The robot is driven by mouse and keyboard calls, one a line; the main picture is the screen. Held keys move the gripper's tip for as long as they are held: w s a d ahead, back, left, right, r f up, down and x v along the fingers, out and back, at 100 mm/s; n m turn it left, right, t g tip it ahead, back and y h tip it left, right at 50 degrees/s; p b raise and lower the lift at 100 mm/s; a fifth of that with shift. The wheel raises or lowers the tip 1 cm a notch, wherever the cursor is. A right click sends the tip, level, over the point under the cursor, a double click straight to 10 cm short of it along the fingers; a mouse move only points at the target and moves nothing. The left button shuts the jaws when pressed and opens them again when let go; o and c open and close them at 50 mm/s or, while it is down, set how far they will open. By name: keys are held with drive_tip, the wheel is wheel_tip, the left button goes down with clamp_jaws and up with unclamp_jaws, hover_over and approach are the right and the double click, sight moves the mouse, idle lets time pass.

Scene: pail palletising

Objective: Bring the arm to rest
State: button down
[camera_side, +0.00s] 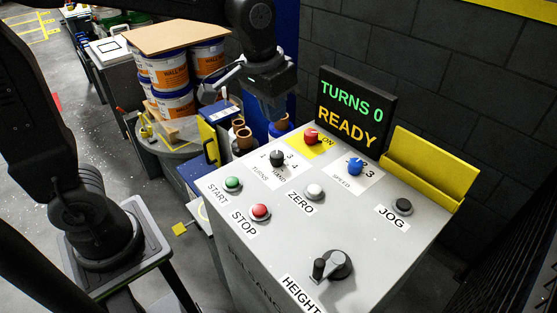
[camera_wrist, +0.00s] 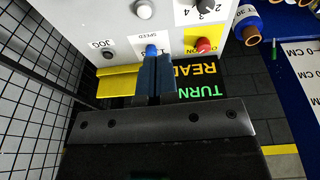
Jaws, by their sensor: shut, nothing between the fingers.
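My gripper (camera_side: 273,112) hangs behind the far edge of the control panel (camera_side: 330,235), left of the display, in the side view. Its blue fingers are together and empty. The wrist view shows the shut fingers of my gripper (camera_wrist: 155,62) in front of the panel and the upside-down display. The display (camera_side: 352,112) reads TURNS 0 and READY.
The panel carries several knobs and buttons, among them a red ON knob (camera_side: 311,136), a blue speed knob (camera_side: 355,167) and a height crank (camera_side: 330,266). A yellow holder (camera_side: 430,170) stands at its right. Stacked pails (camera_side: 172,72) under a brown sheet (camera_side: 165,36) stand left. A mesh fence (camera_wrist: 30,90) shows in the wrist view.

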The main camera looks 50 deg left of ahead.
drive_tip(key=s+a+t, duration=0.1)
drive_tip(key=s+a, duration=0.1)
drive_tip(key=s, duration=0.5)
drive_tip(key=s+a+t, duration=0.2)
drive_tip(key=s, duration=0.5)
drive_tip(key=shift+a, duration=0.35)
